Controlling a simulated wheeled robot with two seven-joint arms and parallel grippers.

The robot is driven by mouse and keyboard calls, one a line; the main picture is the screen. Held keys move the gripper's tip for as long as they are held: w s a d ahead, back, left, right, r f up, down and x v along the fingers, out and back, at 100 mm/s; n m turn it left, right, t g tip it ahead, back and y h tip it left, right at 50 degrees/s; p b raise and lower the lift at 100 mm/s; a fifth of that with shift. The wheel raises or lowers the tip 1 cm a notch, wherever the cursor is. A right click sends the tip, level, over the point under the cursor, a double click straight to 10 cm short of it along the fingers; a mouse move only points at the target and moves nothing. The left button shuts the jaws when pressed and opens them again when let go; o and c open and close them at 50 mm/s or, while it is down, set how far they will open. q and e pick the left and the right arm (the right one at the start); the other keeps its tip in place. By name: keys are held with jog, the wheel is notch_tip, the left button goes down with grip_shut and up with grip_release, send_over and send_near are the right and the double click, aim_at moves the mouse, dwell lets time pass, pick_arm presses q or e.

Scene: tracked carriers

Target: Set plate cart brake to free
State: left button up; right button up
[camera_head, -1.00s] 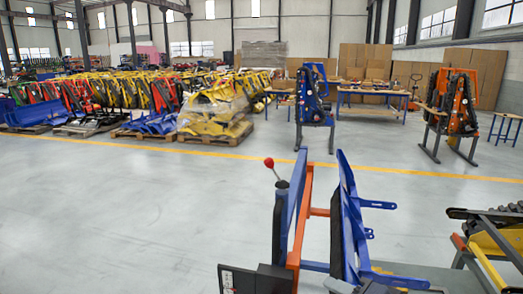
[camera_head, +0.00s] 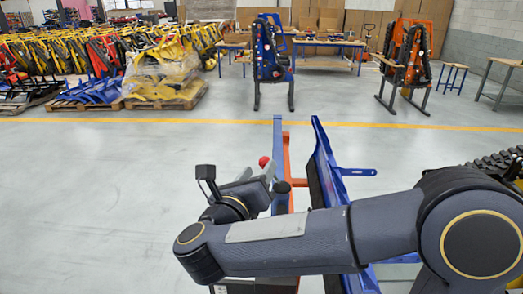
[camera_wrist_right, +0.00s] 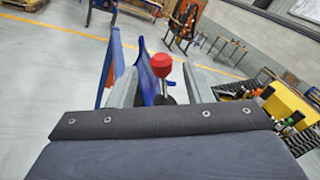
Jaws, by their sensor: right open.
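The plate cart has an orange frame (camera_head: 298,183) and blue plates (camera_head: 325,165), one standing upright and leaning. Its brake lever has a red knob (camera_head: 264,161), which in the wrist view (camera_wrist_right: 161,65) shows between the two finger pieces. The lever's lower part is mostly hidden by my gripper and wrist. My right gripper (camera_head: 258,178) is open at the knob, with its fingers (camera_wrist_right: 161,88) on either side of it in the picture. I cannot tell whether they touch it. My left gripper is not in view.
Yellow and dark carrier parts (camera_wrist_right: 296,103) stand close on the right. A blue carrier (camera_head: 271,55) and an orange one (camera_head: 407,60) stand farther back, beyond the yellow floor line (camera_head: 180,121). The floor at left is clear.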

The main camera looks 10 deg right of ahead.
aim_at(267, 157)
jog(key=p+x, duration=0.2)
jog(key=x, duration=0.3)
jog(key=shift+w+d+r, duration=0.15)
jog(key=shift+w, duration=0.05)
jog(key=shift+w+d, duration=0.35)
jog(key=shift+w, duration=0.15)
grip_shut()
